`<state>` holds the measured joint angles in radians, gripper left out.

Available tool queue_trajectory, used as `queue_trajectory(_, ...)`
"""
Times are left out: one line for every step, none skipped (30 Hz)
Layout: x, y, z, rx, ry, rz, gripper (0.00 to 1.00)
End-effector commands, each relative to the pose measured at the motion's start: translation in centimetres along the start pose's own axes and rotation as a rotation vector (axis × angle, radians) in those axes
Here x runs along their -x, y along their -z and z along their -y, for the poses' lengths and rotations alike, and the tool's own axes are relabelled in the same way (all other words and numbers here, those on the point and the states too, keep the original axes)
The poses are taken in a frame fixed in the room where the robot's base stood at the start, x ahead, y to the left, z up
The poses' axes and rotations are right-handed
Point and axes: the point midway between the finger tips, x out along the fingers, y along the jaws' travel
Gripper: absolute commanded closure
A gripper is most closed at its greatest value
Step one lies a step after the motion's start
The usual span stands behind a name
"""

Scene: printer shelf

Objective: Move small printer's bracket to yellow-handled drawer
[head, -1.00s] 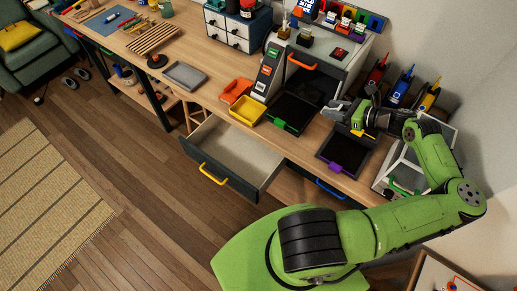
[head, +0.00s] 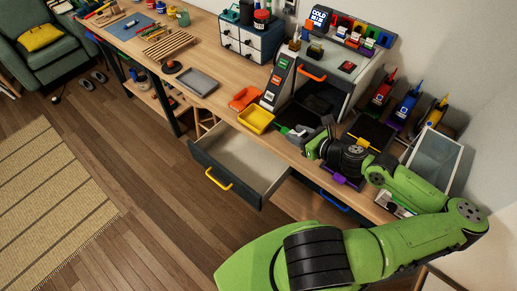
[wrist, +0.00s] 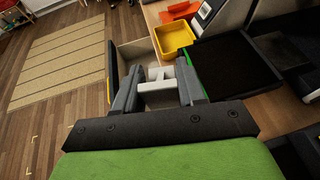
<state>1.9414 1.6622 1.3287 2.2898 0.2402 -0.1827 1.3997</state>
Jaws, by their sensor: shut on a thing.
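The pale grey-white bracket (wrist: 157,84) is between the two grey fingers of my gripper (wrist: 158,90) in the wrist view. The gripper is shut on it. In the head view my gripper (head: 301,132) is above the tabletop, over the green-tabbed black tray and right of the drawer. In the wrist view the drawer's inside (wrist: 129,52) shows beyond and left of the bracket.
A yellow bin (head: 256,120) and an orange bin (head: 243,99) sit on the tabletop behind the drawer. The large printer (head: 322,85) stands behind my gripper. A purple-tabbed tray (head: 347,181) lies to the right. The floor left of the drawer is clear.

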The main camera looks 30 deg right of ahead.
Motion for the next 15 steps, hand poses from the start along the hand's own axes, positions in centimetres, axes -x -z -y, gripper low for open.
queue_trajectory(-1.2, -0.3, -2.3, -0.005, 0.001, 0.0, 0.89)
queue_trajectory(-2.0, -0.4, -3.3, -0.01, 0.011, 0.0, 0.89)
queue_trajectory(-2.8, -0.6, -4.8, -0.018, 0.026, -0.001, 0.89)
queue_trajectory(-3.5, -0.8, -5.7, -0.022, 0.039, 0.0, 0.89)
queue_trajectory(-4.1, -0.9, -6.6, -0.028, 0.049, 0.0, 0.89)
queue_trajectory(-4.8, -1.1, -7.7, -0.035, 0.064, 0.001, 0.89)
queue_trajectory(-5.4, -1.2, -8.5, -0.039, 0.074, 0.001, 0.89)
queue_trajectory(-5.8, -1.3, -9.3, -0.044, 0.084, 0.0, 0.89)
queue_trajectory(-6.5, -1.4, -10.0, -0.049, 0.098, 0.002, 0.89)
queue_trajectory(-6.9, -1.5, -10.7, -0.053, 0.105, 0.003, 0.89)
queue_trajectory(-7.3, -1.6, -11.3, -0.056, 0.114, 0.0, 0.89)
queue_trajectory(-7.8, -1.7, -12.0, -0.063, 0.126, 0.001, 0.89)
queue_trajectory(-8.2, -1.8, -12.5, -0.066, 0.133, 0.004, 0.89)
queue_trajectory(-8.5, -1.9, -13.0, -0.069, 0.14, 0.003, 0.89)
queue_trajectory(-8.9, -1.9, -13.8, -0.074, 0.15, -0.002, 0.89)
